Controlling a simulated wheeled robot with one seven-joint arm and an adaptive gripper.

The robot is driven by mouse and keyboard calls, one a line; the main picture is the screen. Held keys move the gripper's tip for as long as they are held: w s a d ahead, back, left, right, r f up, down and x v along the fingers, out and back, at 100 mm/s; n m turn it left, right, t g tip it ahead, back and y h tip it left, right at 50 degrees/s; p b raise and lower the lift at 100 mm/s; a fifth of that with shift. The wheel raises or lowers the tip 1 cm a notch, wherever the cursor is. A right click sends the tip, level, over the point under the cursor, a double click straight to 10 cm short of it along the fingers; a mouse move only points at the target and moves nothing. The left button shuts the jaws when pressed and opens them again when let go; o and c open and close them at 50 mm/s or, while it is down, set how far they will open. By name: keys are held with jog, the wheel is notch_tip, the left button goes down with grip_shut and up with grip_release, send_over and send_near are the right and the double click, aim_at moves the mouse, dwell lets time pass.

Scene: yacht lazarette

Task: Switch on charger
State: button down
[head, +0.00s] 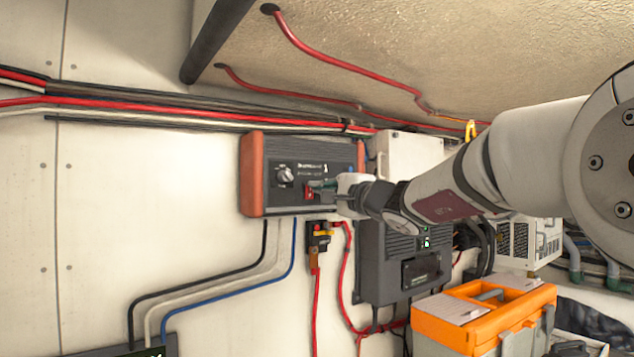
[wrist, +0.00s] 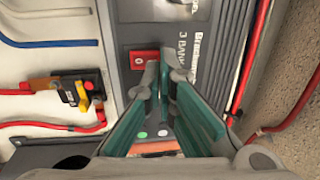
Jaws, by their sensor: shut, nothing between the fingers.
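The charger (head: 345,157) is a dark box with orange-red end caps, mounted on the white wall. It has a round silver knob (head: 284,176) on its face and a small red switch (head: 309,195) to the lower right of the knob. In the wrist view the red switch (wrist: 144,58) shows just beyond my fingertips and slightly left of them. My gripper (wrist: 160,72) is shut and empty, with green finger pads. In the head view my gripper (head: 318,189) is at the charger's face, beside the switch. I cannot tell whether it touches, or which way the switch is set.
Below the charger is a fuse or breaker block (head: 320,236) with red cable. A dark unit with lit indicators (head: 393,270) hangs to its right. An orange-lidded toolbox (head: 480,310) stands at the lower right. Cables run along the wall above. The wall at left is mostly clear.

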aim_at(310, 192)
jog(key=shift+x, duration=0.95)
jog(key=shift+w, duration=0.1)
